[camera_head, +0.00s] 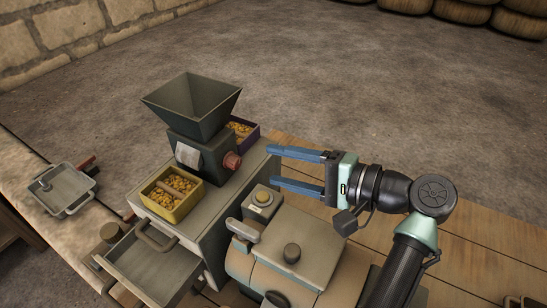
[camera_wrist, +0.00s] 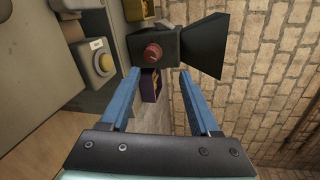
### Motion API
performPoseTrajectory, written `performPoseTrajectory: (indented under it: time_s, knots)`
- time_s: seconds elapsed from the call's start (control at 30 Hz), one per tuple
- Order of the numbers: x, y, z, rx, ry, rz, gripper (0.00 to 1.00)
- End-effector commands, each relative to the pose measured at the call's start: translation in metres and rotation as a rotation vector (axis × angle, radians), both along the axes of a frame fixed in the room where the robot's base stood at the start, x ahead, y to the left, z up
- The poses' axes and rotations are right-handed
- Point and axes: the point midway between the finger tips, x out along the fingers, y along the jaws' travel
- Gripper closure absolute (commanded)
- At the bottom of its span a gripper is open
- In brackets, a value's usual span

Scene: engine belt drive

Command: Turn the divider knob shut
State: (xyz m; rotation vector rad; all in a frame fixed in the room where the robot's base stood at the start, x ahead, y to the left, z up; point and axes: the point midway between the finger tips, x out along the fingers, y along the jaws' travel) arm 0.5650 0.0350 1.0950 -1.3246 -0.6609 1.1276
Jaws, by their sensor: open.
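The divider knob is most likely the reddish round knob (camera_head: 232,161) on the right side of the dark block under a hopper (camera_head: 194,104). It also shows in the wrist view as a red-brown knob (camera_wrist: 153,53), beyond my fingertips. My gripper (camera_head: 268,166) has blue fingers spread wide apart and empty, pointing left toward the knob with a gap between. In the wrist view my gripper (camera_wrist: 160,72) frames the knob between its fingers, without touching it. The knob's turn position is too small to tell.
A yellow box (camera_head: 171,207) and a purple box (camera_head: 250,138) hold yellow-brown pieces beside the hopper block. A button box (camera_head: 261,201) and a lidded housing (camera_head: 298,248) stand below my gripper. A drawer (camera_head: 150,268) is open at the front left. A metal tray (camera_head: 67,190) lies farther left.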

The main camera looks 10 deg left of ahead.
Motion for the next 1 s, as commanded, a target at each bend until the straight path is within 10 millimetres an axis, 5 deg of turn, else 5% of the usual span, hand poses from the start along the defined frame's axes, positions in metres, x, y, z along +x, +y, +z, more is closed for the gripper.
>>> performPoseTrajectory:
  time_s: [1.0]
  knots:
    - [-0.026, -0.065, 0.002, 0.0, 0.0, 0.001, 0.38]
